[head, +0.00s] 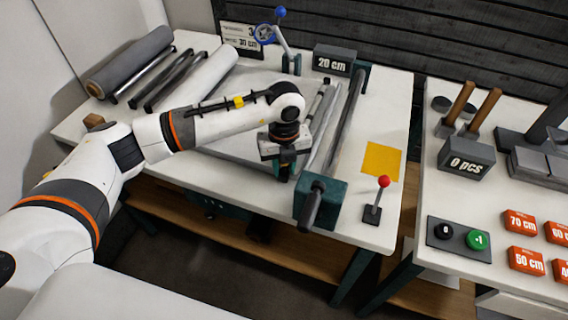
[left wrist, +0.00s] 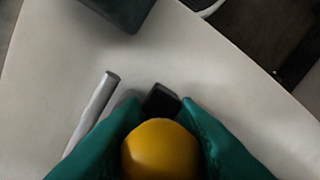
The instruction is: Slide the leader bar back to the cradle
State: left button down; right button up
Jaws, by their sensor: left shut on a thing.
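My left gripper (head: 283,172) is above the front part of the bench, left of the teal end block (head: 316,198). In the left wrist view its teal fingers (left wrist: 165,130) are shut around a rounded yellow knob (left wrist: 160,148). A small dark block (left wrist: 160,100) shows just beyond the knob. The knob seems to belong to the leader bar, but the gripper and arm hide most of that bar in the head view. I cannot clearly make out the cradle. A pale grey rod (left wrist: 95,110) lies beside the fingers on the left. My right gripper is in neither view.
Grey rolls (head: 132,62) lie at the back left. A crank with a blue knob (head: 281,12) and a "20 cm" display (head: 335,61) stand at the back. A red-knobbed lever (head: 383,182) and yellow square (head: 382,159) are at the right. A second table holds orange buttons (head: 526,260).

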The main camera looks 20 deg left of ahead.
pick_arm(q)
jog(key=a+b, duration=0.1)
jog(key=a, duration=0.8)
jog(key=a+b, duration=0.2)
jog(key=a, duration=0.8)
jog(key=w+a+b, duration=0.1)
jog(key=a, duration=0.9)
jog(key=shift+a, duration=0.2)
jog(key=shift+r, duration=0.15)
jog(key=shift+a, duration=0.1)
jog(key=c, duration=1.4)
grip_release()
jog(key=shift+c, duration=0.2)
jog(key=o, duration=0.3)
jog(key=shift+a, duration=0.1)
